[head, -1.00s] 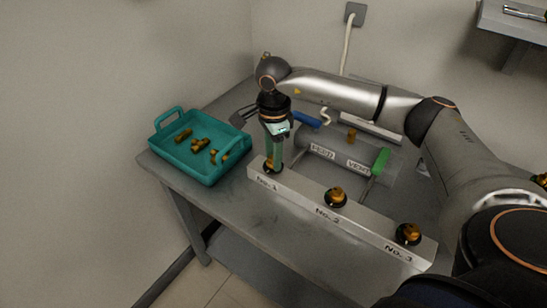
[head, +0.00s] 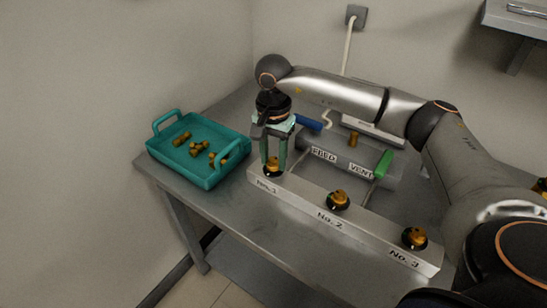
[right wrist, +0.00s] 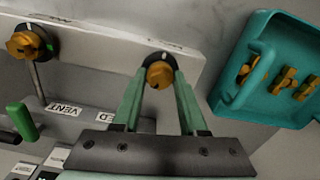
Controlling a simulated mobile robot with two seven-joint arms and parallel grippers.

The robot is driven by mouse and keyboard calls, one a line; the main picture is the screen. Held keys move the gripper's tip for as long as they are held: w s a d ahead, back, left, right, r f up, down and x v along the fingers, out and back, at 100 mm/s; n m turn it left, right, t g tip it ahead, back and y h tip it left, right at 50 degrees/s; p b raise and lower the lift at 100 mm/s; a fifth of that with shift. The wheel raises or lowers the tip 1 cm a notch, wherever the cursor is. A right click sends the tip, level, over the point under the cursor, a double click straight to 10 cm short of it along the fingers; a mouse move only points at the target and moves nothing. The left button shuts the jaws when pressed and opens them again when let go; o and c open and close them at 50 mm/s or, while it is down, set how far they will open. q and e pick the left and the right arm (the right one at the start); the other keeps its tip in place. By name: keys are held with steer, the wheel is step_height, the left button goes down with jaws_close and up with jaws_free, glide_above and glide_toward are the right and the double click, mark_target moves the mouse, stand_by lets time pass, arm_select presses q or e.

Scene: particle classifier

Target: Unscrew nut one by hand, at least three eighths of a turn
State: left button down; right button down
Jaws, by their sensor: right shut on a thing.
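Nut one is the brass nut (head: 272,162) on its black round seat at the left end of the pale block, above the label No. 1. It also shows in the right wrist view (right wrist: 159,74). My right gripper (head: 273,164) points down over it, its two green fingers on either side of the nut and shut on it. In the right wrist view the fingertips (right wrist: 160,76) flank the nut. A white mark shows on the seat's rim there. My left gripper is not in view.
The pale block (head: 300,193) also carries brass nuts at No. 2 (head: 338,199) and No. 3 (head: 414,237). A teal tray (head: 185,172) with several brass pieces stands left. Behind the block lies a grey cylinder (head: 340,154) with labels and blue and green handles.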

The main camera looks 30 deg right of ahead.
mark_target(273, 160)
steer(key=shift+s+a+f, duration=0.1)
steer(key=shift+s+f, duration=0.05)
steer(key=shift+f, duration=0.15)
steer(key=c, duration=0.9)
jaws_free()
steer(key=o, duration=0.5)
steer(key=shift+r, duration=0.15)
steer(key=shift+c, duration=0.2)
steer(key=shift+r, duration=0.1)
step_height(273, 160, up, 12)
steer(key=shift+r, duration=0.2)
